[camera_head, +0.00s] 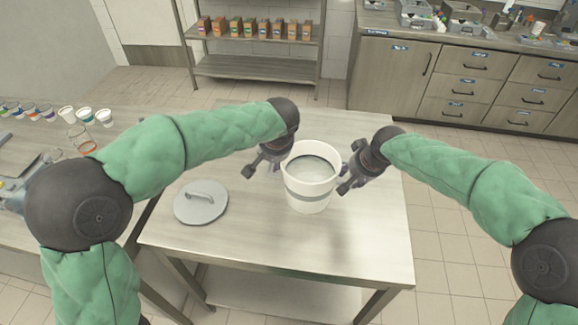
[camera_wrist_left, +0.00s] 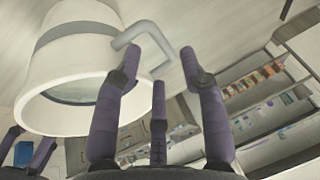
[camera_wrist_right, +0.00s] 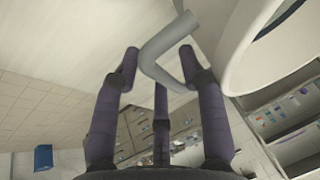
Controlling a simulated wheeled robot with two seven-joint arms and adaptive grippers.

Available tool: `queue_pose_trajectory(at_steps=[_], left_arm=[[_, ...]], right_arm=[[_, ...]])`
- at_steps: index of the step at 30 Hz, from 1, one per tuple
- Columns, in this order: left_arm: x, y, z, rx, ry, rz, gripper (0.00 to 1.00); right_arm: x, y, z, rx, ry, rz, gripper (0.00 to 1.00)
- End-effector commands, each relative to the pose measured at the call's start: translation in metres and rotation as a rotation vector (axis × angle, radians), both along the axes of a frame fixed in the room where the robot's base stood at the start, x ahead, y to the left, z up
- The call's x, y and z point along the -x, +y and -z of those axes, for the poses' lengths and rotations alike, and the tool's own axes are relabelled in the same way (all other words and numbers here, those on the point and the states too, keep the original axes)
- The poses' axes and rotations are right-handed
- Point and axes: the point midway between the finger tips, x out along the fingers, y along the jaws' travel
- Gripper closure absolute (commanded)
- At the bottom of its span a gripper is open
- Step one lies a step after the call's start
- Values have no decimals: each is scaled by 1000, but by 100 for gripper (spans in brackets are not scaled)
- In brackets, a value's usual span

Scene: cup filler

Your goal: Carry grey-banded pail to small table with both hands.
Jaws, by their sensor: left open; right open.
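The white pail (camera_head: 318,172) with a grey band (camera_head: 306,200) stands upright and open at the top on a pale table (camera_head: 350,245). My left gripper (camera_head: 260,170) is open at the pail's left side. In the left wrist view a grey side handle (camera_wrist_left: 146,34) of the pail lies at the fingertips, nearer one finger; contact is unclear. My right gripper (camera_head: 344,180) is open at the pail's right side. In the right wrist view the other grey handle (camera_wrist_right: 160,45) lies between its open fingers. The pail's inside is pale; its contents are unclear.
A round grey lid (camera_head: 200,212) with a bar handle lies on the table, left of the pail. A longer table (camera_head: 30,160) at the left bears several cups. A shelf rack (camera_head: 255,68) with small boxes and a drawer cabinet (camera_head: 400,80) stand behind. Tiled floor is free at the right.

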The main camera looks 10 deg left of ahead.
Motion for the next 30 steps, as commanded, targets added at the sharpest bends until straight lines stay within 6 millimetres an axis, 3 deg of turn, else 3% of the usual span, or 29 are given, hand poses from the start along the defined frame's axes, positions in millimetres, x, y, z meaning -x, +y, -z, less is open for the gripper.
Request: queue_pose_trajectory(at_steps=[7,16,30], left_arm=[[16,-8,-39,0,-3,1,58],[22,-11,-53,0,0,0,58],[22,-11,-53,0,0,0,58]], right_arm=[[0,0,0,0,0,0,58],[2,-1,-6,0,-2,0,58],[33,-16,-81,-1,-3,0,58]])
